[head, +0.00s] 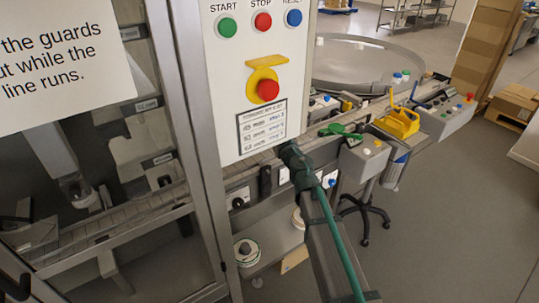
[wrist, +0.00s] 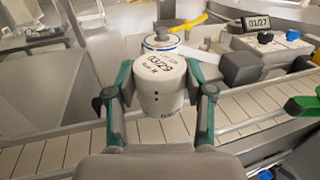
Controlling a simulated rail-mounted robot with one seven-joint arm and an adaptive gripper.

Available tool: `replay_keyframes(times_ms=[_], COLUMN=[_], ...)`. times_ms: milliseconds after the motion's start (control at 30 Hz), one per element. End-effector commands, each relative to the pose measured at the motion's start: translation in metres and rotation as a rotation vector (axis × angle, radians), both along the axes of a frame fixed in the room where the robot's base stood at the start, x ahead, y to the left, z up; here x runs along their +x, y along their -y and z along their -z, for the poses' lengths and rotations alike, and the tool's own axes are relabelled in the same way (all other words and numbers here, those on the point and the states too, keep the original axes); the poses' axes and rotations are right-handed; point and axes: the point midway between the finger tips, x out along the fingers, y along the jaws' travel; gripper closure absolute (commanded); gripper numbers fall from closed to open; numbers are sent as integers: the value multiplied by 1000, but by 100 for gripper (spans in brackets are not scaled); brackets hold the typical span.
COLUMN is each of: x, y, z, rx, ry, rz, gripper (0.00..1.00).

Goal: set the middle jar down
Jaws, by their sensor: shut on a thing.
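A white jar (wrist: 160,92) with a dark date print on its top stands between the teal fingers of my gripper (wrist: 160,100) in the wrist view. The fingers press on it from left and right. It looks upright over the slatted conveyor (wrist: 245,105); its base is hidden, so I cannot tell whether it touches the slats. A second white jar (wrist: 161,41) with a blue band and grey knob is just behind it. In the head view my arm reaches to the line beside the button panel, and the held jar is not visible there.
The button panel (head: 257,130) and guard frame stand close left of my arm. A dark grey block (wrist: 241,67) and a date display (wrist: 256,23) are beyond the belt. A green-handled tool (wrist: 303,105) lies at right.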

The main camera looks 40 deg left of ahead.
Motion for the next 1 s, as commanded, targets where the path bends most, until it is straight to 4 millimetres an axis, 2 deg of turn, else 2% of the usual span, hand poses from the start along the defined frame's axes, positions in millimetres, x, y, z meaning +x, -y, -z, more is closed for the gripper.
replay_keyframes(times_ms=[33,100,300,500,600,833,867,1000], x=[0,0,1,1,1,1,1,1], y=[0,0,1,1,1,1,1,1], z=[14,23,36,62,68,68,68,68], rx=[0,0,0,1,1,0,0,1], ry=[-1,0,0,-2,0,1,1,1], rz=[0,1,1,1,1,1,1,1], gripper=[85,85,85,85,85,85,44,23])
